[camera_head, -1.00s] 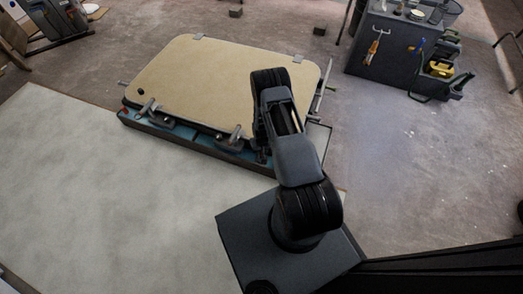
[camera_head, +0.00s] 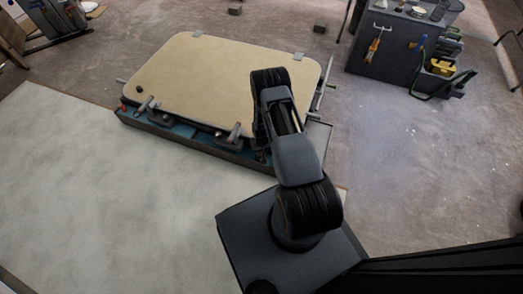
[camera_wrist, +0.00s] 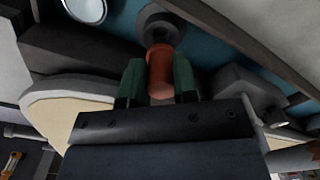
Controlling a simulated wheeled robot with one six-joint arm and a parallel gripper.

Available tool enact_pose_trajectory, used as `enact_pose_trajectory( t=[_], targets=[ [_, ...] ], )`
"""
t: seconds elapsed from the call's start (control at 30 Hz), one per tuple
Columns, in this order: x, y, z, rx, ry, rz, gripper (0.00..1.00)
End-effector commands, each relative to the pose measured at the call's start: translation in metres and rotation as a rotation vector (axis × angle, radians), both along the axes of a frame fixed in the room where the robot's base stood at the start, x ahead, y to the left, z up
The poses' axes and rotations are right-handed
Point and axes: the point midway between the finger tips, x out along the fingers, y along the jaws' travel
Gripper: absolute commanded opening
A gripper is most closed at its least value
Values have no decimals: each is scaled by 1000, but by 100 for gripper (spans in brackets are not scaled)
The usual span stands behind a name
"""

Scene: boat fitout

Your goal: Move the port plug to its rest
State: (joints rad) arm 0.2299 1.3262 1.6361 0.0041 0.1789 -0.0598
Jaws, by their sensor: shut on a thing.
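The port plug (camera_wrist: 160,70), a reddish-orange cylinder, is held between the two green fingers of my gripper (camera_wrist: 160,82) in the wrist view. Its far end points at a dark round fitting (camera_wrist: 158,24) on a blue surface. I cannot tell whether it touches or sits in that fitting. In the head view my arm hides the gripper and the plug, at the near right side of the cream hatch panel (camera_head: 215,80). I cannot make out which part is the plug's rest.
The panel lies on a blue-sided frame (camera_head: 185,139) with clamp handles (camera_head: 235,132) along its near edge. A pale mat (camera_head: 90,190) covers the floor at left. A grey tool cabinet (camera_head: 395,55) stands at the back right. Bare floor is clear on the right.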

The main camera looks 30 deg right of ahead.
Motion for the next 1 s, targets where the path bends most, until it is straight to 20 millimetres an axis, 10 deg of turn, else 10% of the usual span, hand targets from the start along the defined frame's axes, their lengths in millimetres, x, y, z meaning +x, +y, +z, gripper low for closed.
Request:
enact_pose_trajectory(
  t=[0.93,0.97,1.0],
  targets=[
    [0,0,-34,0,0,0,4],
    [0,0,-33,0,0,0,29],
    [0,0,-33,0,0,0,32]
  ],
)
